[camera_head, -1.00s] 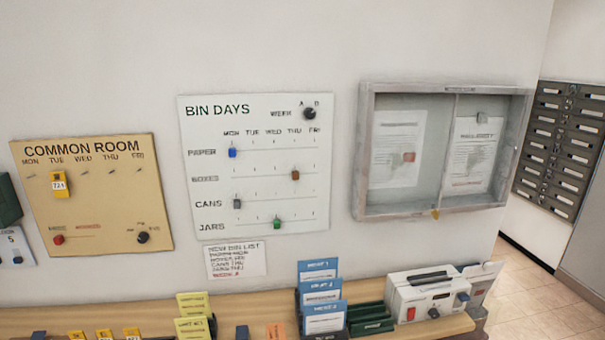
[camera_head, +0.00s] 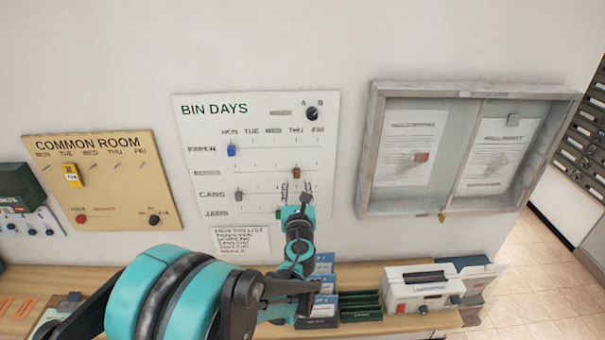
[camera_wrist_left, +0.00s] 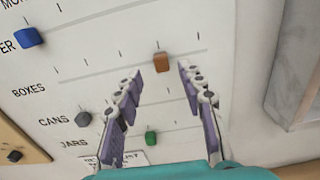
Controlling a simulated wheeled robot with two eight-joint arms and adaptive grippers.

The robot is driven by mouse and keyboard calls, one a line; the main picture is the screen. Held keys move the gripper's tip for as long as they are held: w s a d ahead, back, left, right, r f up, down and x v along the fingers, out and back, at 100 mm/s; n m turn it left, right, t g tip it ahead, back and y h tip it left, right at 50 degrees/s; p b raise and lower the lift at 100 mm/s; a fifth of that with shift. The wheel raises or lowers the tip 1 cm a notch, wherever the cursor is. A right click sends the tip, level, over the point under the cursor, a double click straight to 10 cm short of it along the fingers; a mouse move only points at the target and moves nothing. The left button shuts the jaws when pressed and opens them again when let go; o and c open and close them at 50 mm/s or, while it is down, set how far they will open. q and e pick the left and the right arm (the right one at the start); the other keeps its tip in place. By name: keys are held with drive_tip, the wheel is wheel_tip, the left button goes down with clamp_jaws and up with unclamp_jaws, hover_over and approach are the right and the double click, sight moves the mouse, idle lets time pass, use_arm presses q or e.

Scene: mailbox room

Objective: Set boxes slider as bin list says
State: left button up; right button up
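The white BIN DAYS board (camera_head: 200,120) hangs on the wall. Its brown BOXES slider (camera_head: 296,172) stands under THU. It also shows in the left wrist view (camera_wrist_left: 161,62). The bin list note (camera_head: 240,239) is below the board; its small writing is hard to read. My left gripper (camera_head: 294,190) is just below the brown slider in the head view. In the left wrist view, its fingers (camera_wrist_left: 159,72) are open and empty, with the slider between and slightly beyond the tips. I cannot tell the remaining distance. My right gripper is not in view.
The board also has a blue PAPER slider (camera_head: 231,150), a grey CANS slider (camera_head: 239,195), a green JARS slider (camera_wrist_left: 151,138) and a week knob (camera_head: 312,113). A glazed notice case (camera_head: 375,150) juts out at right. A shelf (camera_head: 395,326) with folders and a device runs below.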

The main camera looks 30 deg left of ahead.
sight(297, 175)
use_arm(q)
drive_tip(key=x, duration=0.4)
drive_tip(key=shift+w+f, duration=0.1)
drive_tip(key=shift+w, duration=0.3)
drive_tip(key=shift+a, duration=0.15)
clamp_jaws()
drive_tip(key=w+d, duration=0.1)
drive_tip(key=d, duration=0.1)
drive_tip(key=w+d+b, duration=0.1)
drive_tip(key=w+d, duration=0.1)
drive_tip(key=d, duration=0.1)
drive_tip(key=shift+w+d, duration=0.25)
drive_tip(key=shift+d, duration=0.1)
drive_tip(key=shift+s+a, duration=0.1)
drive_tip(key=shift+a, duration=0.05)
drive_tip(key=shift+c, duration=0.3)
unclamp_jaws()
drive_tip(key=shift+o, duration=0.3)
drive_tip(key=shift+d, duration=0.25)
